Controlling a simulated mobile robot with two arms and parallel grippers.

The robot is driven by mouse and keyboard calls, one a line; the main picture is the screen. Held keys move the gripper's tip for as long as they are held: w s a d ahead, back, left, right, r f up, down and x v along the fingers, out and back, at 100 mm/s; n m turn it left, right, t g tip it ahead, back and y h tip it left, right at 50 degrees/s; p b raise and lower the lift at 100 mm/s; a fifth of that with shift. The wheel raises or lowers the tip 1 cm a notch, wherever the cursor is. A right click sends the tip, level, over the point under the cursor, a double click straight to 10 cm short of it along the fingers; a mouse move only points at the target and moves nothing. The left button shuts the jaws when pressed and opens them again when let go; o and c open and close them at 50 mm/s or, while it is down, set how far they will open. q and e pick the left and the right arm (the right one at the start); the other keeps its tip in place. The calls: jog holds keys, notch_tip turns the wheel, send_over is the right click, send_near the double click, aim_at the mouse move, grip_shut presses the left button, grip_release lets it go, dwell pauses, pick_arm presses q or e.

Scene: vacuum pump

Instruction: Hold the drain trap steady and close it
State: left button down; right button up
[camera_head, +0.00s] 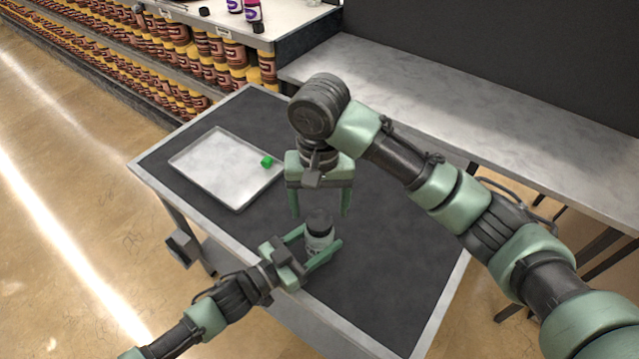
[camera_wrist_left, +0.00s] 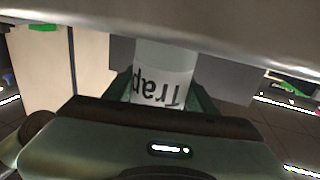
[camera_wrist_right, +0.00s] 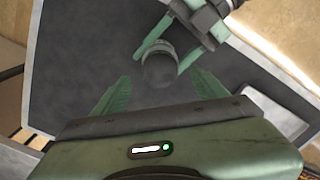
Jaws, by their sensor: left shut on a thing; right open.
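The drain trap (camera_head: 319,243) is a small clear jar with a dark lid (camera_head: 319,222), upright on the dark-topped table. My left gripper (camera_head: 322,246) is shut on the jar's body from the front left. In the left wrist view the jar (camera_wrist_left: 163,75) sits between the fingers, its "Trap" label upside down. My right gripper (camera_head: 320,205) is open and empty, pointing down above the lid. In the right wrist view the lid (camera_wrist_right: 159,66) lies beyond and between the open fingers (camera_wrist_right: 160,92). I cannot tell whether the lid is fully seated.
The dark tabletop (camera_head: 400,270) is clear to the right. A grey bench (camera_head: 450,110) and a shelf of jars (camera_head: 190,65) stand behind.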

aim_at(308, 247)
notch_tip(308, 247, up, 8)
dwell(0.4)
pick_arm(q)
jog(key=shift+c, duration=2.1)
grip_release()
jog(key=shift+s+a+f, duration=0.15)
jog(key=shift+s+a, duration=0.15)
jog(key=shift+a, duration=0.1)
jog(key=b+v, duration=0.1)
jog(key=v, duration=0.5)
jog(key=shift+s+a, duration=0.25)
pick_arm(e)
jog(key=shift+f, duration=0.7)
